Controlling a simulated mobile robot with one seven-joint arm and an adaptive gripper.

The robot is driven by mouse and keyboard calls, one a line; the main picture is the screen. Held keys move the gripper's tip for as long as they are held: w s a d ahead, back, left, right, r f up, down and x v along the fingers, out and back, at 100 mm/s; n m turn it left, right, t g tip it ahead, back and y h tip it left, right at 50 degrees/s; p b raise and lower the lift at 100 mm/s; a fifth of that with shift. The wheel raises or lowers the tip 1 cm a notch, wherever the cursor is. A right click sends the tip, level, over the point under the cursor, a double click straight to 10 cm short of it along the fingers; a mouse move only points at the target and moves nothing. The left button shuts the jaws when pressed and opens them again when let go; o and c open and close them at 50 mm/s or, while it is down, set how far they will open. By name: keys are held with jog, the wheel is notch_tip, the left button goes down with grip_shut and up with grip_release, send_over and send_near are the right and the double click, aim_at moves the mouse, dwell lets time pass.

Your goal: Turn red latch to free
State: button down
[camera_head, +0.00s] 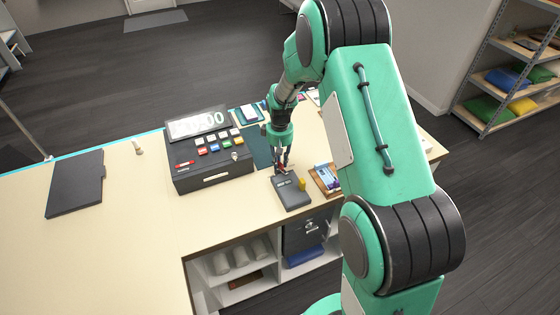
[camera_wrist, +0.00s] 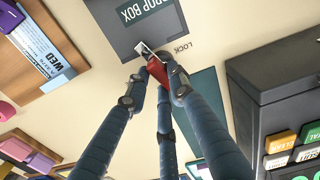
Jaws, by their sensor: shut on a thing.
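The red latch (camera_wrist: 157,71) sits at the edge of a dark grey drop box (camera_wrist: 138,40), beside the printed word LOCK on the counter, in the wrist view. My gripper (camera_wrist: 158,74) has its dark fingers closed around the latch, which covers part of it. A small pale tab shows at the latch's tip. In the head view my gripper (camera_head: 282,166) points down at the back edge of the drop box (camera_head: 291,194); a little red shows between the fingertips. The FREE mark, if there is one, cannot be seen.
A black cash register (camera_head: 212,165) with coloured keys stands left of the drop box. A wooden tray (camera_head: 325,180) with cards lies to its right. A dark folder (camera_head: 76,183) lies far left. The counter between folder and register is mostly clear.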

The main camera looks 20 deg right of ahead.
jog(key=n, duration=0.7)
jog(key=shift+w+a+r, duration=0.1)
jog(key=shift+w, duration=0.05)
jog(key=n, duration=0.6)
jog(key=shift+w+a+n, duration=0.1)
jog(key=shift+a+n, duration=0.05)
jog(key=shift+n, duration=0.25)
jog(key=c, duration=1.5)
grip_release()
jog(key=shift+r, duration=5.95)
